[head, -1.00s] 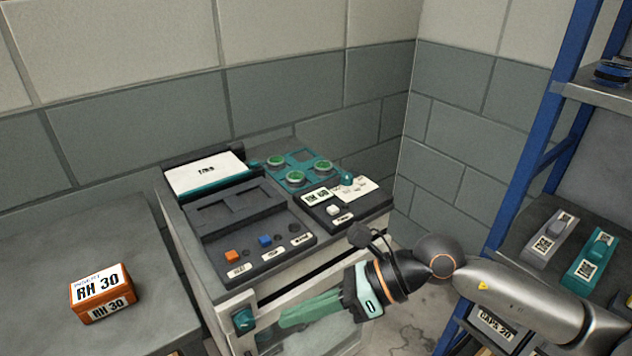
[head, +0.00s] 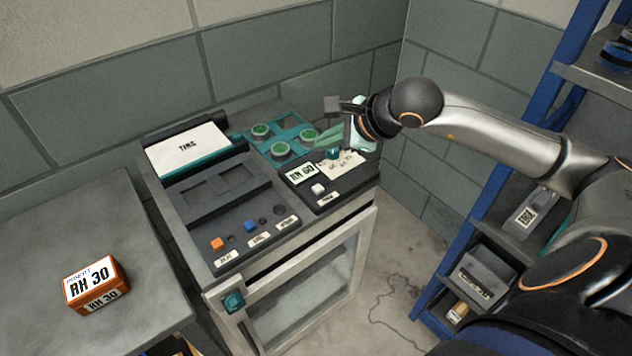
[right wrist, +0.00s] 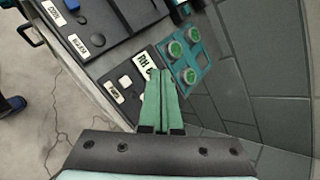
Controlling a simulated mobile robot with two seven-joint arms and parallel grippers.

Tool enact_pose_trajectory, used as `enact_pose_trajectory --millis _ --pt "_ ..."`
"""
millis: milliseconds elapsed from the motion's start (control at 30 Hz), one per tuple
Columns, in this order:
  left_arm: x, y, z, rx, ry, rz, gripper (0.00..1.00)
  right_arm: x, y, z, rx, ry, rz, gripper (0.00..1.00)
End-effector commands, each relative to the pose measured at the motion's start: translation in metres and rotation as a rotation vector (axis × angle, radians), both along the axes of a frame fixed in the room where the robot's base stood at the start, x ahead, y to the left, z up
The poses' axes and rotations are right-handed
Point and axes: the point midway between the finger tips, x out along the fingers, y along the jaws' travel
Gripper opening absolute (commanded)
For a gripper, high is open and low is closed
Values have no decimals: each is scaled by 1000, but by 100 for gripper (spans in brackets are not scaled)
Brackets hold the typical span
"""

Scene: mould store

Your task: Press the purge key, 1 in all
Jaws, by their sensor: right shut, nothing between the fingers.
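The white key (head: 318,189) sits on the right-hand black panel of the cabinet top, above a small label that seems to read PURGE. It also shows in the right wrist view (right wrist: 125,82), left of the fingers. My right gripper (head: 319,144) is shut and empty, its green fingers above the back of that panel, behind the key and apart from it. In the right wrist view the closed fingertips (right wrist: 163,72) lie beside the RH 60 plate (right wrist: 147,67). The key appears unpressed, though its height is hard to judge. My left gripper is not in view.
An orange key (head: 217,243) and a blue key (head: 250,225) sit on the left panel. An orange RH 30 box (head: 96,284) stands on the side table. A blue shelf rack (head: 475,215) stands right.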

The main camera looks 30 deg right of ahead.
Motion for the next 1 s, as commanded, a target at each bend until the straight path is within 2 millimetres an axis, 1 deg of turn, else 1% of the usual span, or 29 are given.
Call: enact_pose_trajectory --millis 267,433,567,767,867,933,1000 --pt "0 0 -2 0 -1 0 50 0 1 -3 3 1 1 0" --pt "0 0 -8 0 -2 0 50 0 1 -14 3 1 1 0" --pt "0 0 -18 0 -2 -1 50 0 1 -30 4 3 2 0" --pt "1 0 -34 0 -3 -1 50 -1 1 -59 4 3 2 0" --pt "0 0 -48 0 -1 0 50 0 1 -75 4 0 2 0" --pt "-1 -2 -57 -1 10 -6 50 0 1 -82 3 0 2 0" --pt "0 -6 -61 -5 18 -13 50 0 1 -86 3 0 2 0"
